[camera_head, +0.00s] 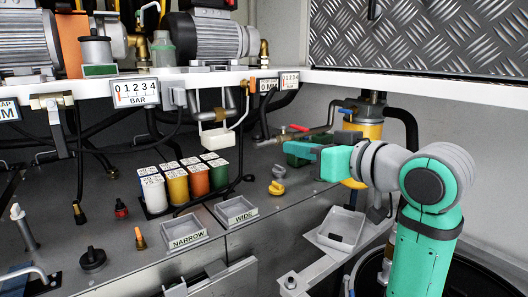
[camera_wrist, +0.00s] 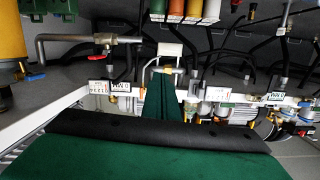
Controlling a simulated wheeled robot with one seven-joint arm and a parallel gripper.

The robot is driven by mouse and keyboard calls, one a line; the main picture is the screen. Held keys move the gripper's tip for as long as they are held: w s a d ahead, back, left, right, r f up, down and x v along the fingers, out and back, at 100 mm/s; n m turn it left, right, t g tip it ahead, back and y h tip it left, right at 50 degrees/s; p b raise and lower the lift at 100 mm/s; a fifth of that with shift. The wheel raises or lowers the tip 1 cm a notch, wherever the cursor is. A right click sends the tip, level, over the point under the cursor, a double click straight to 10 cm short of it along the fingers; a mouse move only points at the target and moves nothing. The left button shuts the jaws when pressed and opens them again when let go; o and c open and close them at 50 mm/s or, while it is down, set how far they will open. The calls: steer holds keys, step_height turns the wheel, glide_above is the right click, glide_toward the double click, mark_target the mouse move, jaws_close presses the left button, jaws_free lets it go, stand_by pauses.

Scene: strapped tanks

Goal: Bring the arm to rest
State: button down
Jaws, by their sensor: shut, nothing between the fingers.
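My arm is green and grey and comes in from the right in the head view. It is bent, with the forearm level and pointing left.
Several coloured canisters (camera_head: 177,186) stand on the deck. Trays marked NARROW (camera_head: 186,233) and WIDE (camera_head: 237,211) lie in front. A grey tray (camera_head: 341,228) sits below my forearm. A white shelf (camera_head: 200,78) with motors and gauges runs above. Hoses hang under it.

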steer(key=w+f+m+t+h, duration=0.1)
steer(key=w+f+m+t, duration=0.15)
steer(key=f, duration=0.85)
steer(key=w+f+m+t+h, duration=0.1)
steer(key=w+f+m, duration=0.3)
steer(key=f, duration=0.7)
steer(key=s+a+f+m+h, duration=0.15)
steer(key=s+f, duration=0.25)
steer(key=f, duration=0.7)
steer(key=s+a+f+m+h, duration=0.1)
steer(key=s+f+m+h, duration=0.25)
steer(key=f, duration=0.85)
steer(key=s+a+f+h, duration=0.1)
steer(key=s+f+h, duration=0.1)
steer(key=s+f, duration=0.6)
steer(key=s+a+f+h, duration=0.1)
steer(key=s+f, duration=0.4)
steer(key=s, duration=0.6)
steer(key=s+a+r+n+g, duration=0.1)
steer(key=s+n, duration=0.4)
steer(key=s, duration=1.7)
steer(key=shift+a+r, duration=0.35)
steer(key=shift+a, duration=0.25)
